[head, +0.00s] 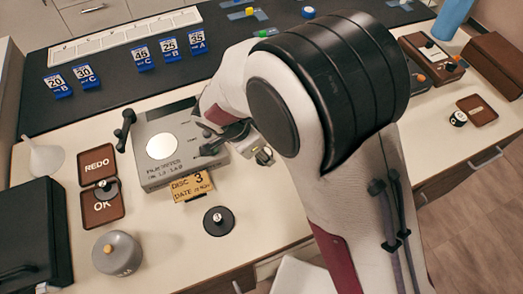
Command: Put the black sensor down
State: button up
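My gripper (238,147) is over the right edge of the grey film meter (165,175), partly covered by my own arm. Its fingertips are small and dark, and I cannot tell whether they hold anything. The meter has a round white window on top. A black dumbbell-shaped piece (125,129) stands at the meter's left side; it may be the black sensor, but no label shows this. A black disc with a pale knob (218,221) lies on the white worktop in front of the meter, apart from my gripper.
Brown REDO and OK trays (101,211) are at left, with a grey pot (117,252) below. Numbered blue stands (143,58) are on the dark mat.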

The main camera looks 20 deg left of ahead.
jog(key=shift+f, duration=0.25)
jog(key=o, duration=1.2)
jog(key=shift+o, duration=0.2)
jog(key=v, duration=0.7)
jog(key=shift+r, duration=0.4)
jog(key=shift+s, duration=0.1)
